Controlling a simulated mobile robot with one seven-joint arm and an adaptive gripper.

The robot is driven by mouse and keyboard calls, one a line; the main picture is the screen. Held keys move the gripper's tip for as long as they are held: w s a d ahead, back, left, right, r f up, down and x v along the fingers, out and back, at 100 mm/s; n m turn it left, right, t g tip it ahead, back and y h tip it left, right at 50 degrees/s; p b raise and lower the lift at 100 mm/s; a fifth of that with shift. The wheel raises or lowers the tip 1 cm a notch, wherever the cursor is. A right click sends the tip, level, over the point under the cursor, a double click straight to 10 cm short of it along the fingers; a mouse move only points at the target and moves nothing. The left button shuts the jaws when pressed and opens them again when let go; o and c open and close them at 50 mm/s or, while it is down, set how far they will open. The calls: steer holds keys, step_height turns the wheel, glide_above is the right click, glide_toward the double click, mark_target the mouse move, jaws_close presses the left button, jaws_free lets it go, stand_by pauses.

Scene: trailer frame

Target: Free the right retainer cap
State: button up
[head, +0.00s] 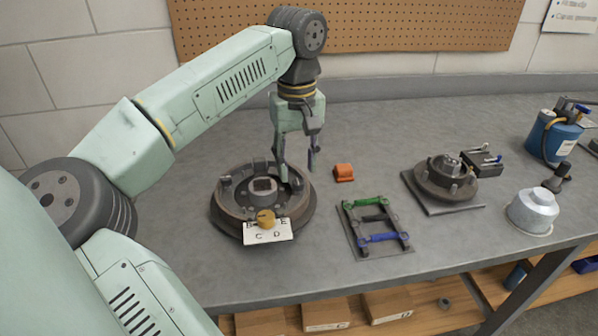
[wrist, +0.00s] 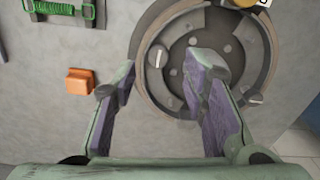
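The round brake assembly (head: 225,215) lies on the bench, with a dark rim and a hub in its middle. It also shows in the wrist view (wrist: 262,55). There, a small pale-marked part that looks like a retainer cap (wrist: 158,58) sits on the side nearer the orange block. A similar one (wrist: 255,100) sits on the opposite side. My gripper (head: 298,170) is open, over the right side of the assembly. In the wrist view, the first cap appears between my open fingertips (wrist: 166,62). I see no contact, but the height gap cannot be told.
A lettered white card (head: 267,235) with a yellow knob (head: 266,219) is at the assembly's front. An orange block (head: 344,172) lies to its right. A tray with green and blue parts (head: 350,237), a second hub assembly (head: 446,178) and a silver can (head: 533,212) stand farther right.

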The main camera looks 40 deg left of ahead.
mark_target(298, 181)
steer(key=shift+w+f, duration=0.1)
steer(key=shift+f, duration=1.75)
steer(key=shift+c, duration=0.5)
jaws_close()
